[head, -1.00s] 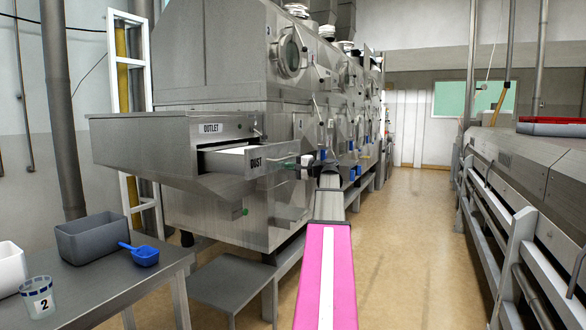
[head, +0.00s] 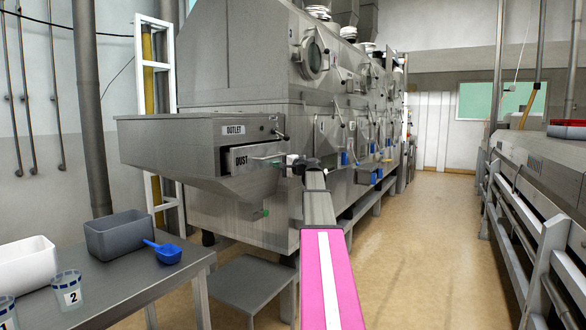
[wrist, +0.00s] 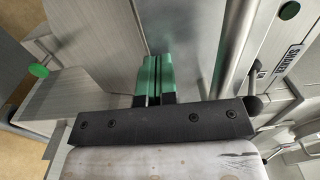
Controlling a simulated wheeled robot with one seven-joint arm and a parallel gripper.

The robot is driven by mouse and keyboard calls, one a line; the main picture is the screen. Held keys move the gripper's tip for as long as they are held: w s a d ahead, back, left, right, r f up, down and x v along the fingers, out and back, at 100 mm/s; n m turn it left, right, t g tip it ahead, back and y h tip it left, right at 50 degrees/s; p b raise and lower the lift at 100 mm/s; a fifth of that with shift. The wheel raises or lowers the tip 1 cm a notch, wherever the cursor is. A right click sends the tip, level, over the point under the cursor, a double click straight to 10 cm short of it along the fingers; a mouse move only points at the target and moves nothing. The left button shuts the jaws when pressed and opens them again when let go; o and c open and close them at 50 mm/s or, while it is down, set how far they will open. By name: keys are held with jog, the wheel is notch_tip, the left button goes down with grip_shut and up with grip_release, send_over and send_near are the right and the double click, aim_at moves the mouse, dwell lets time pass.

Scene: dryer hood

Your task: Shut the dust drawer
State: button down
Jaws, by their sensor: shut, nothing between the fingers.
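The dust drawer (head: 243,160), with its DUST label, sits in the housing below the OUTLET label (head: 234,129) in the head view. Whether a small gap is left cannot be told.
A small lever (head: 280,135) sticks out above the drawer's right end. A green knob (wrist: 38,71) and a SHAKER label (wrist: 290,60) show in the wrist view. A table (head: 120,290) with a grey bin (head: 120,240) and blue scoop (head: 168,253) stands at left. The right floor is clear.

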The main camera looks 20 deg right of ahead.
aim_at(269, 163)
jog(key=x, duration=0.5)
jog(key=shift+r, duration=0.1)
dwell(0.3)
